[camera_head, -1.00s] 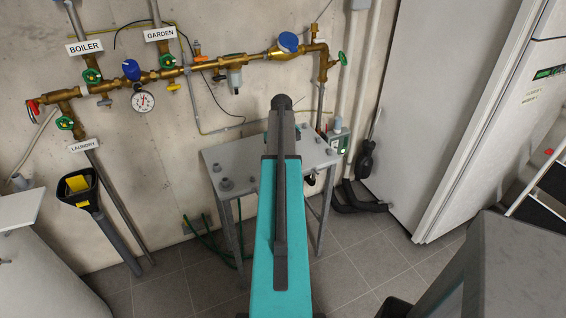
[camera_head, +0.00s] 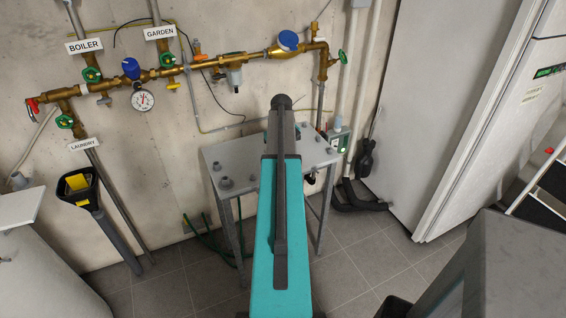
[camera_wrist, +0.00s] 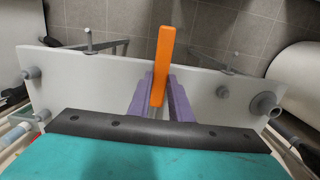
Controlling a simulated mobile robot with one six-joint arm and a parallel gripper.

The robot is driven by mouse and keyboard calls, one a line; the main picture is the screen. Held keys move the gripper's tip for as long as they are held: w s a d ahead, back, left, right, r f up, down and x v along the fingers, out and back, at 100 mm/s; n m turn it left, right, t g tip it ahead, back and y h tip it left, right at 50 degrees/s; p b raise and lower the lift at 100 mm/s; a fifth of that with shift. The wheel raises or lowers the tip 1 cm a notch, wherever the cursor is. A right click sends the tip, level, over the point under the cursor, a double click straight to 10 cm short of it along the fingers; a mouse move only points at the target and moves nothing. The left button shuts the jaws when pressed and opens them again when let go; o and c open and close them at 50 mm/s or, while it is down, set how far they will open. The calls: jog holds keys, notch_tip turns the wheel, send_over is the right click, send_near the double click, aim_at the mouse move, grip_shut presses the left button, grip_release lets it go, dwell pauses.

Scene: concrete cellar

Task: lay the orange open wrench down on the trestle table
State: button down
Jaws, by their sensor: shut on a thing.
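The orange open wrench (camera_wrist: 163,58) shows in the wrist view as a flat orange bar, end on to the camera. My gripper (camera_wrist: 157,92) has purple fingers and is shut on the wrench, one finger on each side. The grey trestle table (camera_wrist: 95,84) lies behind and below the wrench in that view. I cannot tell whether the wrench touches it. In the head view the table (camera_head: 230,163) stands against the wall, and my teal arm reaches over it. My arm hides the gripper and the wrench there.
Grey round fittings (camera_wrist: 265,104) stand near the table's ends. A green-and-grey device (camera_head: 339,139) stands at its back right corner. Brass pipes (camera_head: 215,66) with valves and a gauge (camera_head: 143,100) run along the wall behind. A white fridge (camera_head: 500,110) stands to the right.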

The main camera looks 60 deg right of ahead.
jog(key=shift+f, duration=0.35)
dwell(0.5)
jog(key=c, duration=1.5)
grip_release()
jog(key=shift+c, duration=0.2)
jog(key=shift+r, duration=0.15)
jog(key=shift+r+p, duration=2.3)
jog(key=shift+r, duration=1.55)
jog(key=shift+s, duration=0.1)
